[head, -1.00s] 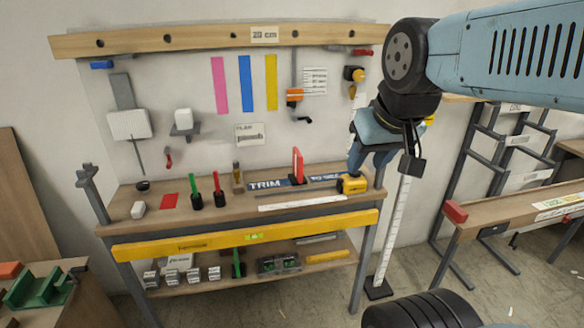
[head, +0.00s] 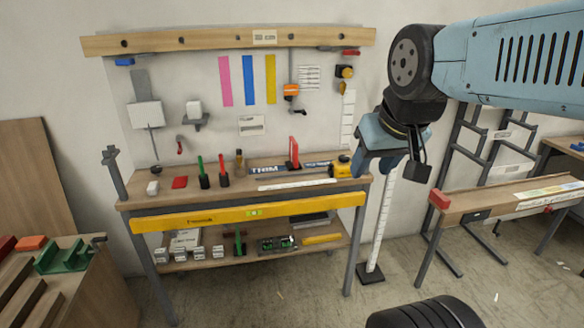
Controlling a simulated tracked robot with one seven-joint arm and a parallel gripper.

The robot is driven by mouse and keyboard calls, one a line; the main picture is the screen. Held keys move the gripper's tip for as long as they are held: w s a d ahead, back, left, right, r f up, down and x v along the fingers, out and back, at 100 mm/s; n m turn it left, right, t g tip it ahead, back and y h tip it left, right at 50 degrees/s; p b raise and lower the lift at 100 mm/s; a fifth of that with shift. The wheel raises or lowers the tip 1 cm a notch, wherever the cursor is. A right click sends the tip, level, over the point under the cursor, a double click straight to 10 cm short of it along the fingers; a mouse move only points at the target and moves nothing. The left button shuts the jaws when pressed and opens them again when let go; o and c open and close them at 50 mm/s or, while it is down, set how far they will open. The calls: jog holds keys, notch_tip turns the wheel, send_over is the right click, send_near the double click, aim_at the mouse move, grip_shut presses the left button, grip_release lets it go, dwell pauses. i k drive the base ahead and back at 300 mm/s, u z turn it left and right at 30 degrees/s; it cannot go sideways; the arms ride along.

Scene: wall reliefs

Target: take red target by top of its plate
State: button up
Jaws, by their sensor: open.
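An upright red plate (head: 294,153), which I take to be the red target, stands toward the back of the workbench top (head: 240,196) in the head view. It rises behind the blue-and-white "TRIM" strip, and its top edge is free. My gripper (head: 371,170) hangs from my arm to the right of the red plate, near the right end of the bench. It is open, and nothing shows between its fingers. It is clearly apart from the plate in the picture. The depth between them is hard to tell.
A yellow tool (head: 341,167) lies close left of my gripper in the picture. Red and green-handled tools (head: 223,172) stand left of the plate. A yellow level (head: 248,212) runs along the bench front. Another bench (head: 500,205) stands right.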

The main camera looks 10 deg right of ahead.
aim_at(294, 164)
jog(key=u, duration=0.15)
jog(key=i, duration=1.15)
jog(key=z, duration=0.7)
